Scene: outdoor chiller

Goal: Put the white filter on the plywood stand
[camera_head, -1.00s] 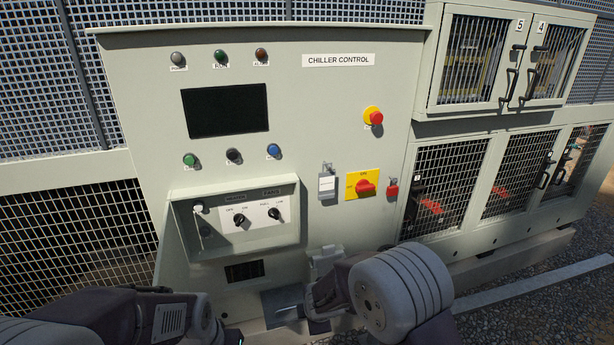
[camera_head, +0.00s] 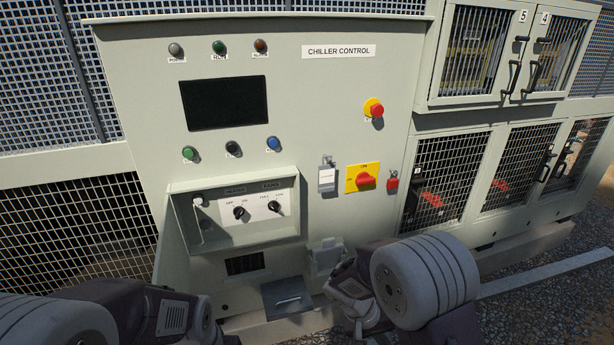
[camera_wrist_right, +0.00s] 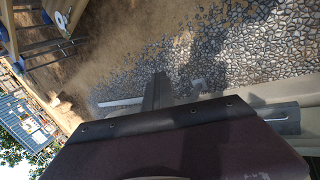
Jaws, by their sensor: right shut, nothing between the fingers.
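The chiller control cabinet (camera_head: 330,110) fills the middle. Low on it are a grey box (camera_head: 325,256) and a dark plate with a handle (camera_head: 290,298), near my right wrist. Mesh-door compartments (camera_head: 447,180) stand at right. Gravel (camera_head: 545,300) lies open at lower right.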

